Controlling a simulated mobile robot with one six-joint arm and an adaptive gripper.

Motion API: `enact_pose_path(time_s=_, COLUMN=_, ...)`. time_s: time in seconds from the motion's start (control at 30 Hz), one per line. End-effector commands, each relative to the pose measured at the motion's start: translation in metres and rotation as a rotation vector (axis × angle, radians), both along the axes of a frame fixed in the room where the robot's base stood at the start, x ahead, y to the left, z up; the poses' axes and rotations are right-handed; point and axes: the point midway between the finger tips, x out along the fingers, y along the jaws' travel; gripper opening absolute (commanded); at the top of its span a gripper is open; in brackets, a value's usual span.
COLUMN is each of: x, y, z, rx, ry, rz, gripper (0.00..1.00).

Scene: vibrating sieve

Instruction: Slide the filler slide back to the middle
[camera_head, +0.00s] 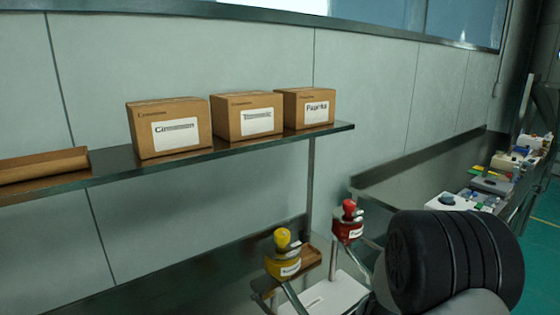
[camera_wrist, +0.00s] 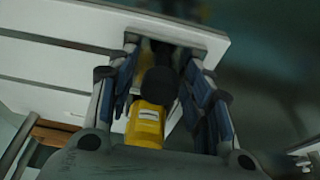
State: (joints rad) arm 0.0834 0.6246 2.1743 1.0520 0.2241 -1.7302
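In the wrist view, my gripper (camera_wrist: 162,60) has its two fingers apart, one on each side of a dark rounded knob (camera_wrist: 160,86). The fingers do not clearly press on it. A yellow part with a white label (camera_wrist: 146,124) sits just below the knob in the picture, between the finger bases. A white slotted panel (camera_wrist: 60,62) lies beyond the fingers, its far end behind the fingertips. I cannot tell for sure which part is the filler slide. In the head view my gripper is not visible; my dark arm fills the lower right.
Cardboard boxes (camera_head: 168,127) stand on a wall shelf (camera_head: 105,168). A side bench at the right holds several small items (camera_head: 490,182).

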Motion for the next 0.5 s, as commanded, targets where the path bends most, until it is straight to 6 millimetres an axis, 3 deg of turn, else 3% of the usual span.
enact_pose_path(time_s=0.5, x=0.0058, y=-0.008, z=0.0007, rx=0.0, ry=0.0, rz=-0.002, gripper=0.47)
